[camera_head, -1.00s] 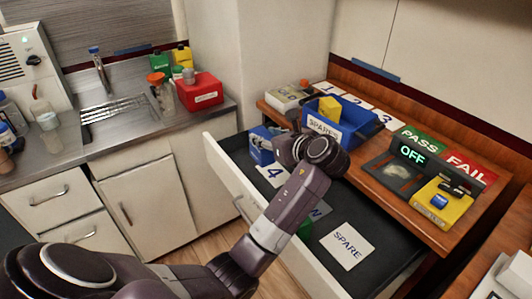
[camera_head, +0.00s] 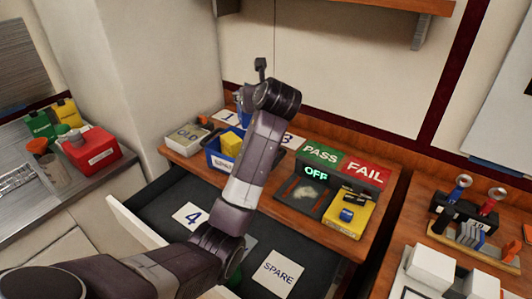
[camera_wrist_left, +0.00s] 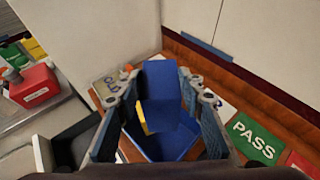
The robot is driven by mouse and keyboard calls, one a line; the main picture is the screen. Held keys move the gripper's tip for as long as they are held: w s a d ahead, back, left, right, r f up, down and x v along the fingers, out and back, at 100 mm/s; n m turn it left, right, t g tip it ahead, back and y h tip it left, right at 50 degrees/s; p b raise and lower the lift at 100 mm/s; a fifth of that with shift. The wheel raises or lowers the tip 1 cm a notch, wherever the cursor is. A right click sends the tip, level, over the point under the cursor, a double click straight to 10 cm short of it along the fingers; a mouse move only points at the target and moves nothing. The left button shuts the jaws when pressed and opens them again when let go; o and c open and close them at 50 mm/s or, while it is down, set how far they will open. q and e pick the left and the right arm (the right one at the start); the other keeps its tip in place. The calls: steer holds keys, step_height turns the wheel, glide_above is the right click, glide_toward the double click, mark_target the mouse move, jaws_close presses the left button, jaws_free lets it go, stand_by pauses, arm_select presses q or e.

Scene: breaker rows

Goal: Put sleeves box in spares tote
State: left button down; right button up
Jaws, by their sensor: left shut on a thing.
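The blue sleeves box (camera_wrist_left: 160,82) is between the fingers of my left gripper (camera_wrist_left: 158,95) in the left wrist view. The gripper is shut on it and holds it above the spares tote. The spares tote (camera_wrist_left: 175,146) is an open blue bin on the wooden counter. In the head view the tote (camera_head: 211,159) shows its SPARES label and a yellow box (camera_head: 231,144) inside. My left arm covers the tote's right part and hides most of the gripper there. My right gripper is not in view.
An OLD box (camera_head: 187,137) stands left of the tote. PASS (camera_head: 321,153) and FAIL (camera_head: 366,172) signs and a yellow device (camera_head: 347,216) are to the right.

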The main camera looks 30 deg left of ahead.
arm_select(q)
steer(key=shift+w+d+r, duration=0.1)
steer(key=shift+w+d, duration=0.25)
steer(key=shift+w, duration=0.35)
step_height(320, 180, down, 19)
steer(key=p, duration=0.1)
steer(key=shift+s, duration=0.1)
steer(key=c, duration=1.3)
jaws_free()
steer(key=shift+f, duration=0.2)
steer(key=shift+r, duration=0.1)
